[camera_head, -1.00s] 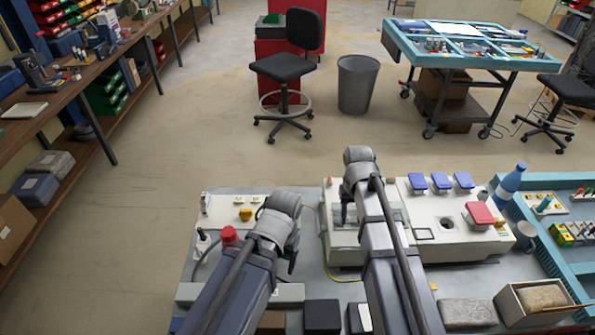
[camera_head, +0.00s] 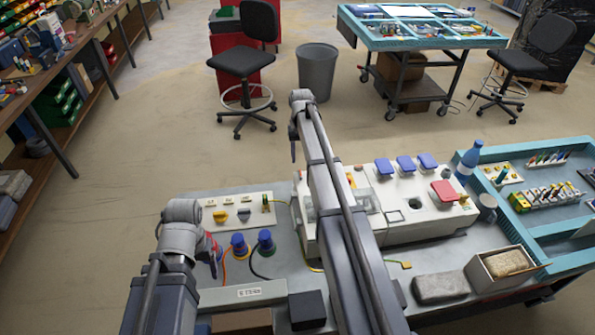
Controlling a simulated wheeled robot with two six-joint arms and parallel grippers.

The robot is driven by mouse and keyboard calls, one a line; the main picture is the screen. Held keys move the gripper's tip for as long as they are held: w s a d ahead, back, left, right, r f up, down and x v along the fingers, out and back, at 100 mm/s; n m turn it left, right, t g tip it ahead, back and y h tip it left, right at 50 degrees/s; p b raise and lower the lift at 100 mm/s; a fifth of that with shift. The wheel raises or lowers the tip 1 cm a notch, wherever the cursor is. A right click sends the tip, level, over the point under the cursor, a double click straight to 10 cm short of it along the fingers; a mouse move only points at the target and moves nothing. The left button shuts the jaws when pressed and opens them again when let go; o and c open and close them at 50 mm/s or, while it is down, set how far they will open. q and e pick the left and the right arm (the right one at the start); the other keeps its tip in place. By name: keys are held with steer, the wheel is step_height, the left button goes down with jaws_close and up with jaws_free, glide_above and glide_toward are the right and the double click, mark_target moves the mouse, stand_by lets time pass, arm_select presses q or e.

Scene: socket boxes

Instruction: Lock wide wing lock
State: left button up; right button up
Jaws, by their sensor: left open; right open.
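A pale panel (camera_head: 260,196) on the bench carries small winged knobs: a yellow one (camera_head: 220,216), a dark grey one (camera_head: 243,215) and a green-yellow piece (camera_head: 265,203). I cannot tell which is the wide wing lock. My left gripper (camera_head: 210,250) is open at the panel's left front, beside a red piece (camera_head: 212,243) that it partly hides. I see no grip on it. My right gripper (camera_head: 293,150) is open and empty, pointing down behind the left end of the white socket box (camera_head: 435,215); its forearm crosses in front of that box.
The socket box has blue lids (camera_head: 405,164) and a red lid (camera_head: 444,191). A blue bottle (camera_head: 468,160) and a teal tray (camera_head: 525,220) are at right. A black block (camera_head: 307,309) lies in front.

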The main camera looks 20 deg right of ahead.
mark_target(300, 172)
step_height(300, 172, down, 7)
steer(key=b, duration=0.6)
steer(key=shift+f+b, duration=0.15)
steer(key=shift+b, duration=0.2)
jaws_close()
